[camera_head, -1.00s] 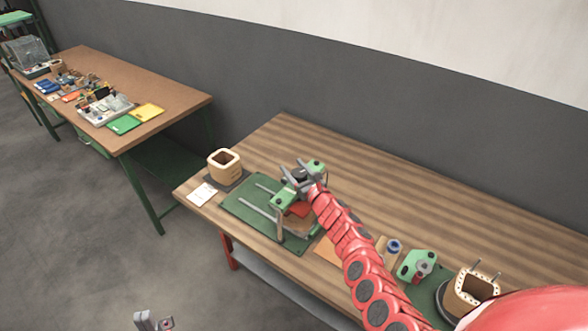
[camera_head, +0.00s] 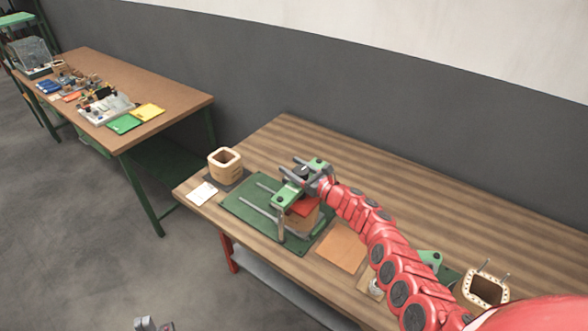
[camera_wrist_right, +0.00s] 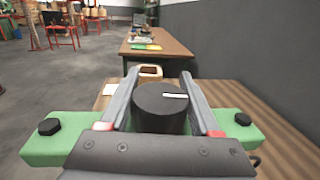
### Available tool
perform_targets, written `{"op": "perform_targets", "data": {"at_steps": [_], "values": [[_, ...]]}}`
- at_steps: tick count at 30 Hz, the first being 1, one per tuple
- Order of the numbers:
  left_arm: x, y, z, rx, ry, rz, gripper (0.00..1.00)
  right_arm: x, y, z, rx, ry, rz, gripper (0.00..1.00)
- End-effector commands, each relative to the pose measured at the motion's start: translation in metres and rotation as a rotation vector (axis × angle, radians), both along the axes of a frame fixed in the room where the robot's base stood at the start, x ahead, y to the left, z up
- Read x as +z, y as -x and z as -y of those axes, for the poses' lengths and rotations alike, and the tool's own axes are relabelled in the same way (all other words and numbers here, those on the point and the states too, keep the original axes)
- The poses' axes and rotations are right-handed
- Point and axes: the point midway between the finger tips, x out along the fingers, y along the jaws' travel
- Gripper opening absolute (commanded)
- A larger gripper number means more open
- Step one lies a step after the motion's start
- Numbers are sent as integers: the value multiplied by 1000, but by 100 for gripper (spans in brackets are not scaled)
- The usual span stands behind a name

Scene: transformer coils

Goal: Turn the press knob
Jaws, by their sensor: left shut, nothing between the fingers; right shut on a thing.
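The press (camera_head: 288,196) stands on a green base plate (camera_head: 245,208) with metal rods, on the wooden table. Its black knob (camera_wrist_right: 160,106) has a white mark and sits between the fingers of my right gripper (camera_wrist_right: 160,88) in the right wrist view. My right gripper (camera_head: 300,172) is shut on the knob, above the press's green crossbar (camera_wrist_right: 60,135). A red plate on a tan block (camera_head: 304,216) sits inside the press. My left gripper (camera_head: 152,324) is shut and empty at the bottom edge of the head view, away from the table.
A tan square coil former (camera_head: 225,162) and a white card (camera_head: 202,193) are left of the press. An orange sheet (camera_head: 342,247) lies to its right. Another coil former (camera_head: 482,290) stands at the far right. A second table (camera_head: 165,90) with parts is behind left.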

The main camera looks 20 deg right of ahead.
Motion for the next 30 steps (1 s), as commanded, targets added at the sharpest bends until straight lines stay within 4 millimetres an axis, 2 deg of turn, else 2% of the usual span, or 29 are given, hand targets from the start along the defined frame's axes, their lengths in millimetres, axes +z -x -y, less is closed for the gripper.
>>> {"op": "perform_targets", "data": {"at_steps": [2, 3, 7, 20, 27, 30], "values": [[0, 0, 0, 0, 0, 0, 0, -1, 0, 0, 0, 0, -2, 8], [0, 0, 0, 0, 0, 0, 0, -1, 0, 0, 0, 0, -2, 69], [0, 0, 0, 0, 0, 0, 0, -1, 0, 0, 0, 0, -2, 92], [3, 0, 0, 0, 0, 0, 0, -1, 5, 4, -4, -3, -3, 94], [16, 0, 0, 0, 0, 0, 0, 4, 27, 20, -9, -4, 0, 94], [19, 0, 0, 0, 0, 0, 0, -1, 40, 25, -7, -5, -7, 94]]}}
